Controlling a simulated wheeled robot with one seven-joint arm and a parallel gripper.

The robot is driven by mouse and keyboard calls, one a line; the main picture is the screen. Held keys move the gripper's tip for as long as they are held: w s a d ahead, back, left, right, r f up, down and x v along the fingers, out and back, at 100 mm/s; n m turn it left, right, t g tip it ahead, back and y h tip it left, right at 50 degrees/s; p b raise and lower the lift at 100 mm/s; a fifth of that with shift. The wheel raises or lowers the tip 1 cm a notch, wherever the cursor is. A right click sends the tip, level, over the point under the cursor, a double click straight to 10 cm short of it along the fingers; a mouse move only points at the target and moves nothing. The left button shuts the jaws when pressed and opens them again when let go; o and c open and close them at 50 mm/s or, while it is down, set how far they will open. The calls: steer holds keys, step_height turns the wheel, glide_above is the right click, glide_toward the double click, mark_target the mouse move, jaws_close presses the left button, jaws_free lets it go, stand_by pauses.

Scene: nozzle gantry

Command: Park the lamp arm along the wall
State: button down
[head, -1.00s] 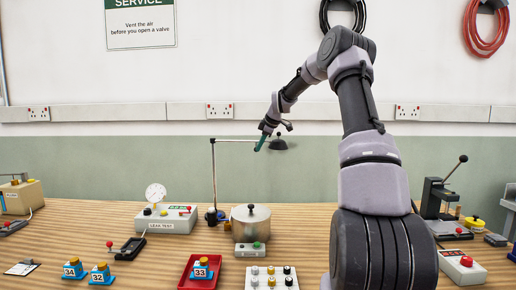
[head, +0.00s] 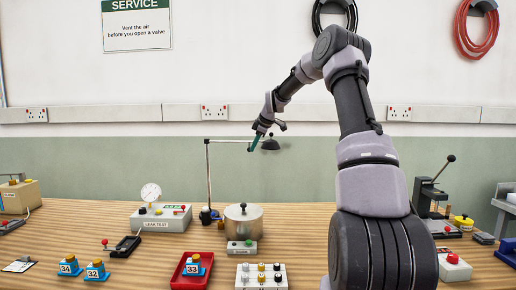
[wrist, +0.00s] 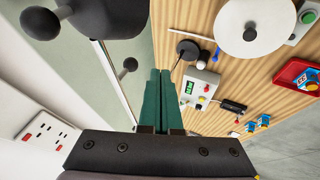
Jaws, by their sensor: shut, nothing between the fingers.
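The lamp stands on the bench behind the pot, with a thin upright post (head: 209,178) and a dark base (wrist: 188,49). Its silver lamp arm (head: 228,141) runs level to the right from the post top and ends at a dark shade (head: 270,144). In the wrist view the shade (wrist: 105,14) fills the upper left, with dark round knobs beside it and the silver lamp arm (wrist: 118,88) running below. My gripper (head: 251,148) is at the shade end of the lamp arm, its teal fingers (wrist: 158,76) shut and empty. I cannot tell whether they touch the lamp.
The pale wall (head: 260,70) with socket trunking is behind the lamp. A lidded pot (head: 243,218), a leak test box (head: 160,217) and a red tray (head: 176,280) stand below. A lever press (head: 430,197) is at right. The air left of the post is clear.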

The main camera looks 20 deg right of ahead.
steer(key=v, duration=1)
steer(key=s+a+r+m+h, duration=0.1)
steer(key=s+a+r+m, duration=0.3)
steer(key=s, duration=0.5)
steer(key=s+a+f+m, duration=0.1)
steer(key=s+m, duration=0.6)
steer(key=s, duration=1)
steer(key=s+a+f+m+t, duration=0.1)
steer(key=s+a+m, duration=0.3)
steer(key=s, duration=1.4)
steer(key=m, duration=0.3)
steer(key=shift+s+a+f, duration=0.15)
steer(key=shift+s+a, duration=0.05)
steer(key=shift+s, duration=0.1)
